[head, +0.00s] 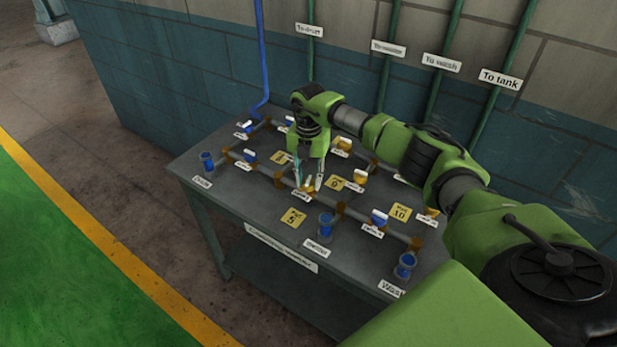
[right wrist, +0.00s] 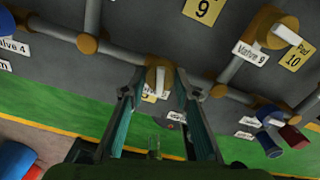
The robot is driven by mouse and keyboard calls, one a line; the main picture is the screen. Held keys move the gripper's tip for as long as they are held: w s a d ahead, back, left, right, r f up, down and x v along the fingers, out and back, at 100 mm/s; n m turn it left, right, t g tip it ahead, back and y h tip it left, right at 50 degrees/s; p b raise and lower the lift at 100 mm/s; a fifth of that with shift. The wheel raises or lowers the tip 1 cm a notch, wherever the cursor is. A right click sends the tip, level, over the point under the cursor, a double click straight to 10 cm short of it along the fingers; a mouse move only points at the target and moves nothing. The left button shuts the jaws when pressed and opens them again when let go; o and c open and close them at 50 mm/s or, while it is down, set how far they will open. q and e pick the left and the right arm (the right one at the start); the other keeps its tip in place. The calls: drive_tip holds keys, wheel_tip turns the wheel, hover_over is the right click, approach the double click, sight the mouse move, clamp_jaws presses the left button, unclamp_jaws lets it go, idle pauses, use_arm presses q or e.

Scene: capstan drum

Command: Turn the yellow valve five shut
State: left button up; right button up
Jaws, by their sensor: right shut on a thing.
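Yellow valve five (head: 309,190) sits on the grey pipe at the middle of the bench, with a white label at its front and the yellow Pad 5 (head: 293,217) in front of it. In the right wrist view, the valve (right wrist: 160,76) has a pale handle and a yellow body between my fingers, its label partly hidden. My right gripper (head: 308,183) points down over the valve, a finger on each side, shut on its handle; its fingers also show in the right wrist view (right wrist: 160,100). The handle's exact angle is hard to tell. My left gripper is not in view.
Blue valves (head: 379,217) and other yellow valves (head: 360,177) stand close by on the pipes. Blue cups (head: 325,224) stand along the front of the bench (head: 255,205). Green pipes (head: 497,75) and a blue pipe (head: 261,60) rise along the wall behind.

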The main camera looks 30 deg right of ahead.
sight(309, 179)
drive_tip(key=shift+r+m+p, duration=0.1)
drive_tip(key=shift+m+p, duration=0.2)
drive_tip(key=shift+m, duration=1.4)
drive_tip(key=o, duration=1.1)
drive_tip(key=shift+r, duration=0.15)
wheel_tip(309, 179, up, 12)
drive_tip(key=shift+f, duration=0.2)
